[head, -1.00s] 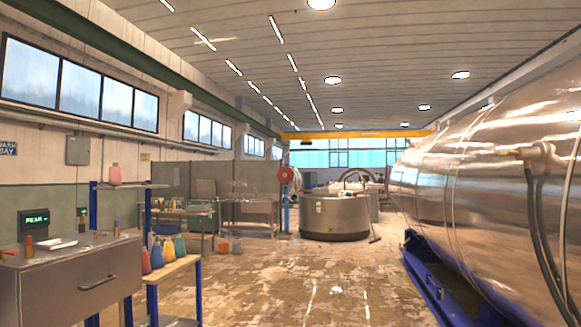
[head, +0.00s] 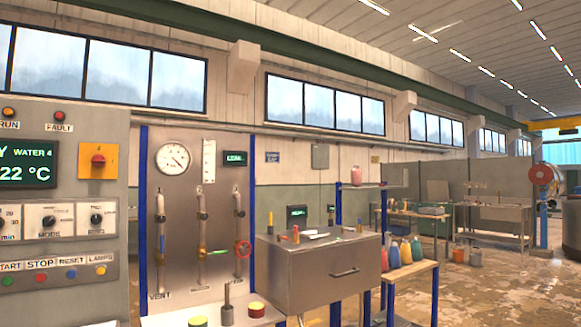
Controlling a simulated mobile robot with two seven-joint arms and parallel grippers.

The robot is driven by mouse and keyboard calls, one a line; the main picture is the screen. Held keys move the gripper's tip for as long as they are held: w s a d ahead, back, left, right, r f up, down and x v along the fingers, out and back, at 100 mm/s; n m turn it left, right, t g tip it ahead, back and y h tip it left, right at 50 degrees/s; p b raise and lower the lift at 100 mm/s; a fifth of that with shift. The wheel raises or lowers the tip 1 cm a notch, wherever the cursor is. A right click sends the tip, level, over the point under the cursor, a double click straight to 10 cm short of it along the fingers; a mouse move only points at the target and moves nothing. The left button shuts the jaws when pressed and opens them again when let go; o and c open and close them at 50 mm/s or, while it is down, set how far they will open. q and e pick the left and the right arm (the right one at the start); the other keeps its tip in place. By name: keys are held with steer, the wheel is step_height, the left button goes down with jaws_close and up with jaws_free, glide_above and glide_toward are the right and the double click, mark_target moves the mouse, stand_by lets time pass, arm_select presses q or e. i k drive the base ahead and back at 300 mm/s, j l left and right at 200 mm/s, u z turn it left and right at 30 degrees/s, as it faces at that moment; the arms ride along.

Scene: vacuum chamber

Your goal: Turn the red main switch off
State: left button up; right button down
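The red main switch (head: 98,159) is a red rotary knob on a square orange-yellow plate, at the left of the head view. It sits on the grey control panel (head: 60,112), to the right of a dark display with green text. The knob looks small here, and I cannot tell its exact setting. Neither of my grippers shows in the head view.
A gauge board (head: 198,220) with valves and blue posts stands right of the panel. A steel box (head: 318,275) with a handle and a low shelf with bottles (head: 410,272) follow. Open floor (head: 490,285) lies at the right.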

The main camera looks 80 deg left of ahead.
mark_target(98, 161)
steer(key=u, duration=3.75)
steer(key=i+l+u, duration=0.2)
steer(key=i+l, duration=2.1)
steer(key=l, duration=0.15)
